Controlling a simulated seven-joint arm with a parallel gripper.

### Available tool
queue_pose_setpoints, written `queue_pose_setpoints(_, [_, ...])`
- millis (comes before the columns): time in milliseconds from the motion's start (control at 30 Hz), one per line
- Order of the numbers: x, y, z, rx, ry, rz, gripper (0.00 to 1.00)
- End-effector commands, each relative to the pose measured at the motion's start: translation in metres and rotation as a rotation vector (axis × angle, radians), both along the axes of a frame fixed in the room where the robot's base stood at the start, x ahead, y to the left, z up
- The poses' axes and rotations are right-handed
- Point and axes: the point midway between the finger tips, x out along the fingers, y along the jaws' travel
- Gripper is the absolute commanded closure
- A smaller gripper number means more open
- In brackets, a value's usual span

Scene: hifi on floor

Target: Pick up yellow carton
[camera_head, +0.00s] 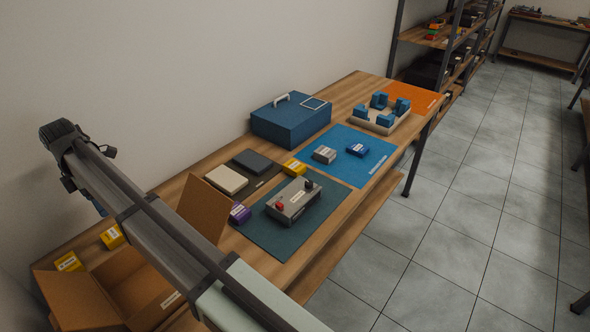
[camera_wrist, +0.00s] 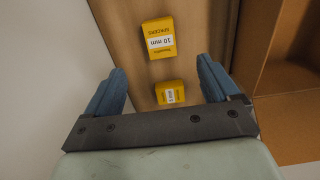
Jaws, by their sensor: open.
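Two small yellow cartons stand on the wooden table near the wall in the head view, one (camera_head: 68,262) beside the open cardboard box and one (camera_head: 112,237) behind it. The wrist view shows two yellow cartons with white labels, one (camera_wrist: 158,50) reading "10 mm" beyond my fingertips and one (camera_wrist: 170,88) between my fingers. My gripper (camera_wrist: 161,68) is open, its blue fingers apart and empty. I cannot tell its height above the cartons. A third yellow carton (camera_head: 294,168) lies farther along the table, near the dark trays.
The open cardboard box (camera_head: 85,300) stands close by; its wall (camera_wrist: 275,45) is right of my gripper. The wall (camera_wrist: 45,70) is at left. Farther along are a purple carton (camera_head: 239,213), a grey control box (camera_head: 294,200) and a blue case (camera_head: 290,122).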

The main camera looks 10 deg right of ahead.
Motion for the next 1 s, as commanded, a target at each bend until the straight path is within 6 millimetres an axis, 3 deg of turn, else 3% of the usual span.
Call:
queue_pose_setpoints(233, [0.006,-0.005,0.0,0.0,0.0,-0.009,0.12])
queue_pose_setpoints(367, [0.031,-0.029,0.0,0.0,0.0,-0.05,0.12])
queue_pose_setpoints(467, [0.062,-0.062,0.001,0.001,-0.001,-0.104,0.12])
queue_pose_setpoints(700, [0.137,-0.158,0.004,0.004,-0.004,-0.249,0.12])
queue_pose_setpoints(1000, [0.206,-0.294,0.008,0.006,-0.009,-0.429,0.12])
